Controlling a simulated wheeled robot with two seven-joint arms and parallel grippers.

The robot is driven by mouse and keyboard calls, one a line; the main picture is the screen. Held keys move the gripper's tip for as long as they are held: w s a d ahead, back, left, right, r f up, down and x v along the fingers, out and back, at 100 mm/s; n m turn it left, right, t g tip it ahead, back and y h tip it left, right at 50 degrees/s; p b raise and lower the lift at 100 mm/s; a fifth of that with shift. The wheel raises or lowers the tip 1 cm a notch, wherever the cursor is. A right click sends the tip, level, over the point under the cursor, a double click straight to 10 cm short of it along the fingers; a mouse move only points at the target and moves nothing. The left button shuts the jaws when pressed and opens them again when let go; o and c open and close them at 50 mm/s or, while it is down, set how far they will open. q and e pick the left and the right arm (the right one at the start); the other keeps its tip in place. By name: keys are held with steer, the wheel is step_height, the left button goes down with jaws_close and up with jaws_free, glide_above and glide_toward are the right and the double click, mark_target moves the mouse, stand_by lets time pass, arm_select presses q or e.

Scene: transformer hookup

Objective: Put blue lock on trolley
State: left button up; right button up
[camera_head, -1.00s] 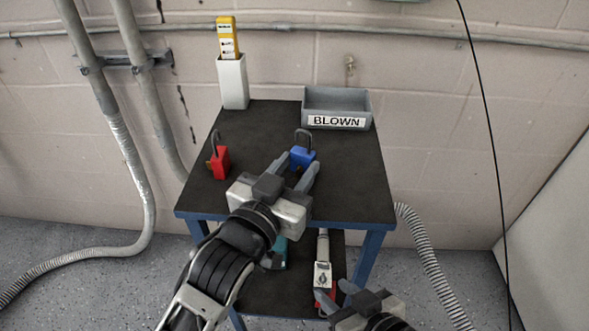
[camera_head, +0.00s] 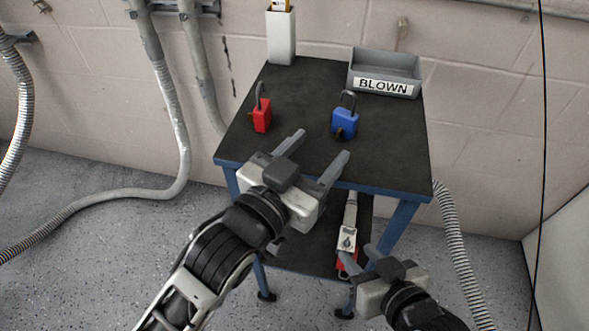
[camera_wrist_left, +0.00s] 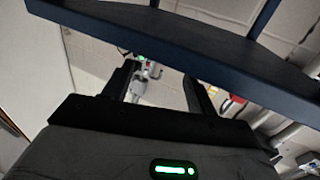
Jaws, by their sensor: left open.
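The blue lock (camera_head: 345,121) stands on the dark top of the trolley (camera_head: 300,85), right of the middle, with its shackle up. My left gripper (camera_head: 320,146) is open and empty at the front edge of the top, nearer to me than the blue lock and apart from it. In the left wrist view my left gripper (camera_wrist_left: 165,85) has its fingers spread with nothing held between them. My right gripper (camera_head: 360,266) is low by the trolley's lower shelf, close to a white-labelled tool; its fingers look apart, and the blue lock is well away from it.
A red lock (camera_head: 262,115) stands left on the top. A grey bin marked BLOWN (camera_head: 384,75) and a white holder (camera_head: 281,38) with a yellow item stand at the back. The white-labelled tool (camera_head: 347,238) is at the lower shelf. A corrugated hose (camera_head: 455,235) runs at right.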

arm_select(q)
steer(key=v, duration=0.6)
stand_by(0.3)
